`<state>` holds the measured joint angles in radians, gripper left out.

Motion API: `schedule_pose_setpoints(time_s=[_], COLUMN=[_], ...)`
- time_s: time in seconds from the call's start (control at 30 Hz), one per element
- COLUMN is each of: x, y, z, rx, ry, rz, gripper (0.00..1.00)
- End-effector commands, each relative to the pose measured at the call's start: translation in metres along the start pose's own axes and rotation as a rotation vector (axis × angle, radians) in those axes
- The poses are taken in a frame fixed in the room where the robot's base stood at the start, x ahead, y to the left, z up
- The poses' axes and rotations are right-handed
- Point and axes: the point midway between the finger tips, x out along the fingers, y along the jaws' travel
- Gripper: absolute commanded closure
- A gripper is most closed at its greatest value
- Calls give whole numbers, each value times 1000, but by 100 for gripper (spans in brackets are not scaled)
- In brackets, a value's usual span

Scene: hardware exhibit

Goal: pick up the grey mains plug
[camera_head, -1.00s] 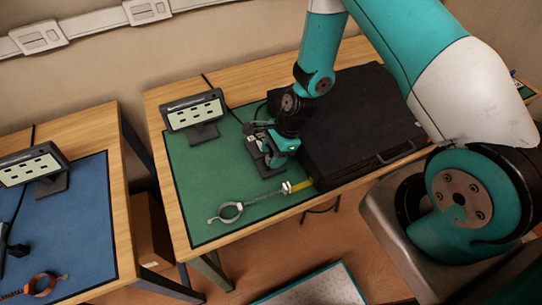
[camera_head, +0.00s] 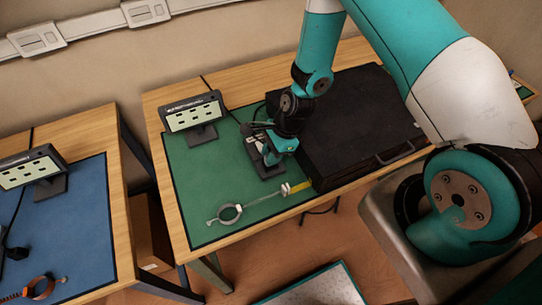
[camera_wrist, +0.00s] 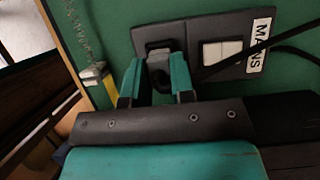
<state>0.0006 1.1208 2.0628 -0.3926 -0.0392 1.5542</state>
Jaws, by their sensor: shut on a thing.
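My gripper (camera_wrist: 156,82) is shut on the dark grey mains plug (camera_wrist: 158,62), with one teal finger on each side. The plug is at the left part of a black panel marked MAINS (camera_wrist: 222,28). I cannot tell whether it is seated in the panel or just clear of it. In the head view, my gripper (camera_head: 270,157) is low over the same panel (camera_head: 268,173) on the green mat, and hides most of the plug.
A large black case (camera_head: 350,120) stands close on the right. A ring clamp (camera_head: 230,213) lies in front. A display (camera_head: 194,112) stands at the back left.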

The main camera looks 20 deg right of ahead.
Motion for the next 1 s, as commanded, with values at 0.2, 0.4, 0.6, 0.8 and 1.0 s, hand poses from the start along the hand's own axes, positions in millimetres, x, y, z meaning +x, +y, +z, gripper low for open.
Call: schedule_pose_setpoints(time_s=[0.2, 0.4, 0.6, 0.8, 1.0], x=[-35, -90, -138, -167, -177], y=[-2, -2, -1, -1, 0], z=[15, 37, 57, 69, 73], rx=[-2, -4, -3, -1, 0], ry=[0, 0, -1, 0, 0], rz=[-6, -9, -6, -2, 1], gripper=[90, 90, 90, 90, 90])
